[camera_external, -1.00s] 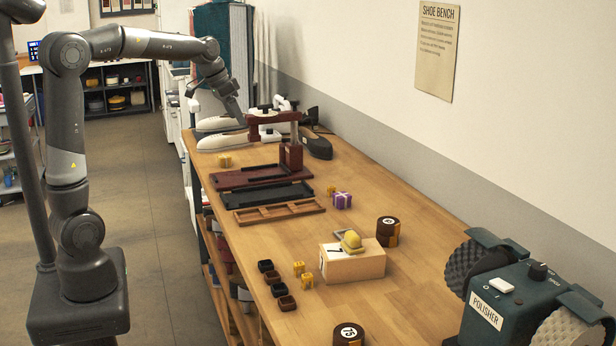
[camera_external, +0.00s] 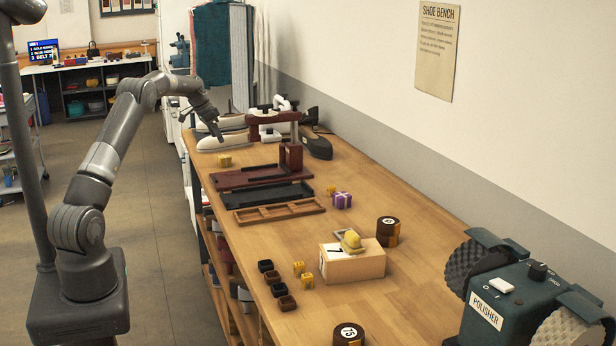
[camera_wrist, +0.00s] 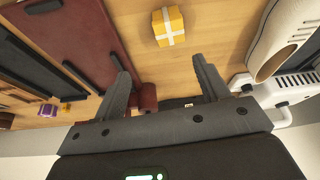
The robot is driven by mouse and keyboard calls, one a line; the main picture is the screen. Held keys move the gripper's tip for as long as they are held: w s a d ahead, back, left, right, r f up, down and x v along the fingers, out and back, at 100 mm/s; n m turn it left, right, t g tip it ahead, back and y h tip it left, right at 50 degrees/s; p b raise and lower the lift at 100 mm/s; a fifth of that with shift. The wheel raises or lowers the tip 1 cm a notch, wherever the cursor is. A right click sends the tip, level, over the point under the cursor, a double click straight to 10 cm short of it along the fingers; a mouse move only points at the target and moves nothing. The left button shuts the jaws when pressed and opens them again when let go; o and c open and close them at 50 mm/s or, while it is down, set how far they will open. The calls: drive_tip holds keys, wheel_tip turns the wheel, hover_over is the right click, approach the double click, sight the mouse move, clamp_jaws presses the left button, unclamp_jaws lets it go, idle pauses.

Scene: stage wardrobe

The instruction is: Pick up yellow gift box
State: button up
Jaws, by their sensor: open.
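A small yellow gift box (camera_external: 225,160) with a pale ribbon sits on the bench near its far left edge, in front of the white shoe forms. In the wrist view the yellow gift box (camera_wrist: 168,26) is whole at the top, beyond my fingertips, with a white ribbon cross. My gripper (camera_external: 219,139) is above the bench, close to the box and over the shoe forms. In the wrist view my gripper (camera_wrist: 162,64) has its two fingers apart, with nothing between them.
A dark red tray (camera_external: 240,179) and a black tray (camera_external: 262,195) lie nearer on the bench. White shoe forms (camera_external: 222,142) stand behind the box. A purple gift box (camera_external: 342,201) and other small yellow boxes (camera_external: 299,268) are farther off. Bare wood surrounds the box.

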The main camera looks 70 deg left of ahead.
sight(224, 156)
drive_tip(key=x, duration=0.4)
drive_tip(key=s+a+x, duration=0.1)
drive_tip(key=x, duration=0.1)
drive_tip(key=shift+w+a+f, duration=0.15)
drive_tip(key=shift+f, duration=0.2)
drive_tip(key=x, duration=0.5)
drive_tip(key=shift+a+f, duration=0.1)
drive_tip(key=shift+a, duration=0.1)
drive_tip(key=c, duration=1.1)
